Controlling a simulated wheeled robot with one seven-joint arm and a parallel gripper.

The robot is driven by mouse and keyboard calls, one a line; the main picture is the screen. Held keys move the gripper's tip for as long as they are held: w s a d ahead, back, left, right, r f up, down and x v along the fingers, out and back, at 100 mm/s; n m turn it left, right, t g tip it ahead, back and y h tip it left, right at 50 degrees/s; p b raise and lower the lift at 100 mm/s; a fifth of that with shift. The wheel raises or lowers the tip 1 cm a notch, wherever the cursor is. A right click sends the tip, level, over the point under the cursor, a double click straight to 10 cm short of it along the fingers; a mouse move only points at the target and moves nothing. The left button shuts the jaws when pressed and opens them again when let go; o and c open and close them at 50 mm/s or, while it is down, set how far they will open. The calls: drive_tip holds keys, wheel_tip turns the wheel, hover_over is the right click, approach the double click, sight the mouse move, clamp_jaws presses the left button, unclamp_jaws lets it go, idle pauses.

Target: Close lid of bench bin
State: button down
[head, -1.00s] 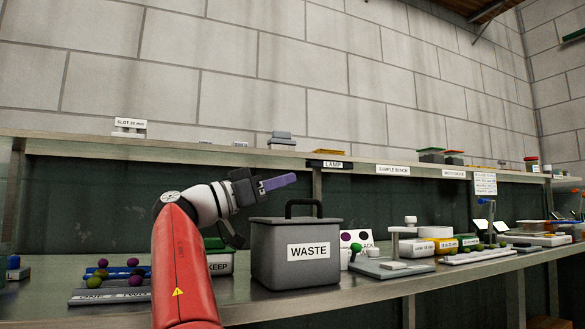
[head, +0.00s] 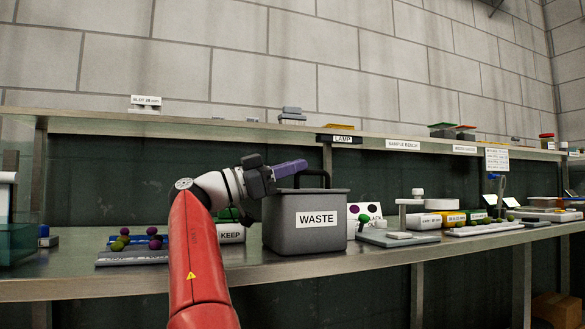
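From this low angle I cannot tell whether the lid is fully closed. My gripper (head: 296,167), with purple fingers, reaches from the left over the bin's top, just left of the handle and partly overlapping it in the picture. Whether it touches the handle or lid is unclear. The fingers are seen side-on, so their gap is hidden.
A KEEP container (head: 231,233) stands left of the bin, partly behind my arm. A tray with coloured balls (head: 132,257) lies farther left. A grey stand (head: 398,238) and several small instruments are to the right. A shelf (head: 250,129) runs above the bench.

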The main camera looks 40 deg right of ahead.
drive_tip(key=v, duration=0.3)
drive_tip(key=shift+w+a+f, duration=0.1)
drive_tip(key=shift+a+f, duration=0.05)
drive_tip(key=w+a+p, duration=0.3)
drive_tip(key=a+p, duration=0.1)
drive_tip(key=a, duration=0.7)
drive_tip(key=shift+w, duration=0.2)
drive_tip(key=shift+s+a, duration=0.1)
